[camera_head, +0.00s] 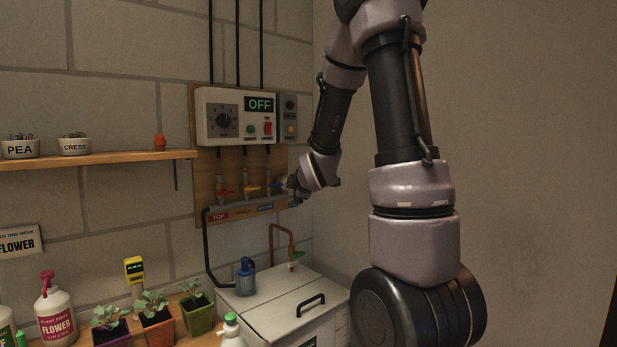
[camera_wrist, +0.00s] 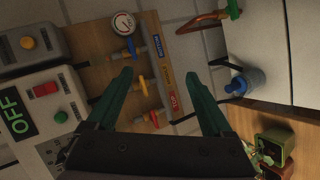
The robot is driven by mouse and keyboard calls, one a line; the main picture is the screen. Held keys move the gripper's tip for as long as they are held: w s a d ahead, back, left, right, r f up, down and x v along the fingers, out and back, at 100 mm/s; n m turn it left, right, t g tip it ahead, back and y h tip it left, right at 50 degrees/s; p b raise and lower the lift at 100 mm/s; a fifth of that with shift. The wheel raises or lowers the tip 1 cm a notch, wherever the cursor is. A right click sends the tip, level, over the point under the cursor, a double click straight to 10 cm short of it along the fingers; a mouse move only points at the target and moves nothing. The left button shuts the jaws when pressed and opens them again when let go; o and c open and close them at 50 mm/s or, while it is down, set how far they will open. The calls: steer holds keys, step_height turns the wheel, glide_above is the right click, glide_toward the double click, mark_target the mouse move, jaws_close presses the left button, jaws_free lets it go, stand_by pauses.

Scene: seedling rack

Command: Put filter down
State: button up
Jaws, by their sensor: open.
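A blue canister with a dark cap, which looks like the filter (camera_head: 245,276), stands upright on the white lid of a tank (camera_head: 290,306). In the wrist view the filter (camera_wrist: 243,84) is right of my fingers and apart from them. My gripper (camera_wrist: 160,70) is open with nothing between its fingers. In the head view my gripper (camera_head: 287,187) is at the valve panel, above and to the right of the filter. Its fingertips are small and partly hidden there.
The wooden valve board (camera_head: 203,172) carries red, yellow and blue valves, close to my gripper. A control box (camera_head: 237,115) reads OFF. A black hose (camera_head: 208,262) and a copper pipe (camera_head: 281,229) are near the tank. Potted seedlings (camera_head: 157,318) and bottles (camera_head: 54,311) stand left.

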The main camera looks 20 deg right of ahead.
steer(key=s+a+r+m+g+y, duration=0.1)
steer(key=s+a+r+m+g, duration=0.1)
steer(key=s+m, duration=0.4)
steer(key=s+a+r+m+g+y, duration=0.1)
steer(key=s+m, duration=0.5)
steer(key=s, duration=0.8)
steer(key=s+a+r+m+g+y, duration=0.1)
steer(key=s+a+r+m+g, duration=0.2)
steer(key=s, duration=0.7)
step_height(320, 180, up, 4)
steer(key=a+m, duration=0.2)
steer(key=m, duration=0.2)
steer(key=shift+s+a, duration=0.2)
steer(key=shift+s, duration=0.2)
steer(key=shift+o, duration=0.3)
steer(key=shift+f, duration=0.1)
